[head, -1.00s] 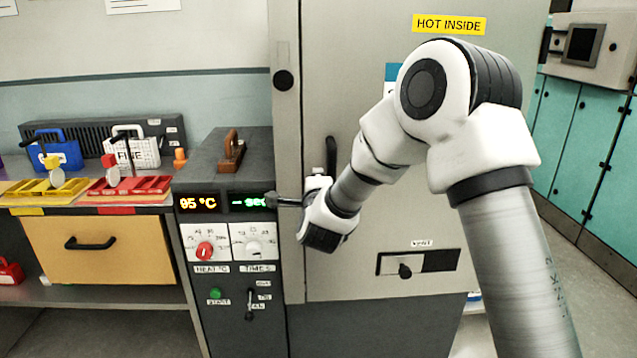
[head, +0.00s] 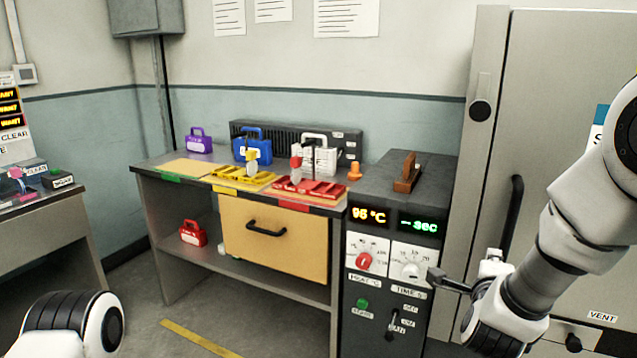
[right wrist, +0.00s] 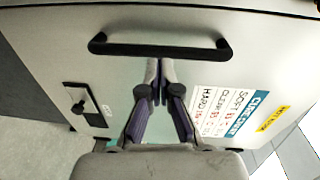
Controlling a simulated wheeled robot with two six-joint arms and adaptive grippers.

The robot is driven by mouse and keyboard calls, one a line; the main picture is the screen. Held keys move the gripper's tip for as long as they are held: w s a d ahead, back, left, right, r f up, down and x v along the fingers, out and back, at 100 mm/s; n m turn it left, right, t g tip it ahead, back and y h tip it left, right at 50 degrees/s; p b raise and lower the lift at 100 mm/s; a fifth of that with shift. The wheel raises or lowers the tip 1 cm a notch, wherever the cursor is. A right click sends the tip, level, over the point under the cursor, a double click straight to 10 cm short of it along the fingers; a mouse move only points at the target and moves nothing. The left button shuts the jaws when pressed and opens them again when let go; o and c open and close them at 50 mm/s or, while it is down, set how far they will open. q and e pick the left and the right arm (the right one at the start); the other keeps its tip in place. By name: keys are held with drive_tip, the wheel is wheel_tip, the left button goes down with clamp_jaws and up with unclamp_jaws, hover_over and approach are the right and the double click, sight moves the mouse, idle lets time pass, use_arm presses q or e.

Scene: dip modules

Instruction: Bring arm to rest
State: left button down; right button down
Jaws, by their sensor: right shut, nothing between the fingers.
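My right arm (head: 580,230) comes in from the right in the head view, in front of the grey oven. Its gripper (head: 436,277) points left and overlaps the control panel near the time dial; I cannot tell the gap. In the right wrist view the right gripper (right wrist: 159,66) has its fingertips together, with nothing between them. It faces the oven door (right wrist: 215,45), below the black door handle (right wrist: 160,47) in that picture. A white and black part of my left arm (head: 75,325) shows at the lower left of the head view; its gripper is out of frame.
The oven door handle (head: 512,215) stands beside my right arm. The control unit (head: 385,290) reads 95 °C. A workbench (head: 160,215) holds a yellow tray (head: 240,180), a red tray (head: 308,189) and colored cases. Another table (head: 40,215) stands at the left.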

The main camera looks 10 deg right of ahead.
drive_tip(key=s+a+f+n+g+y+p, duration=0.2)
drive_tip(key=s+f+n, duration=0.15)
drive_tip(key=f, duration=0.55)
drive_tip(key=s+a+f+n+g+y+p, duration=0.15)
drive_tip(key=s+f, duration=0.25)
drive_tip(key=f, duration=0.4)
drive_tip(key=s+a+f+n+g+y+p, duration=0.1)
drive_tip(key=s+f+n+g+p, duration=0.25)
drive_tip(key=f, duration=0.55)
drive_tip(key=s+a+f+n+g+y, duration=0.2)
drive_tip(key=s+a+f+n+g, duration=0.1)
drive_tip(key=s+n, duration=0.4)
drive_tip(key=s+a+f+n+g+y, duration=0.3)
drive_tip(key=s+n, duration=0.5)
drive_tip(key=s, duration=0.6)
wheel_tip(320, 180, down, 2)
drive_tip(key=shift+a+g+p, duration=0.4)
drive_tip(key=shift+a+g, duration=0.2)
drive_tip(key=shift+a, duration=0.25)
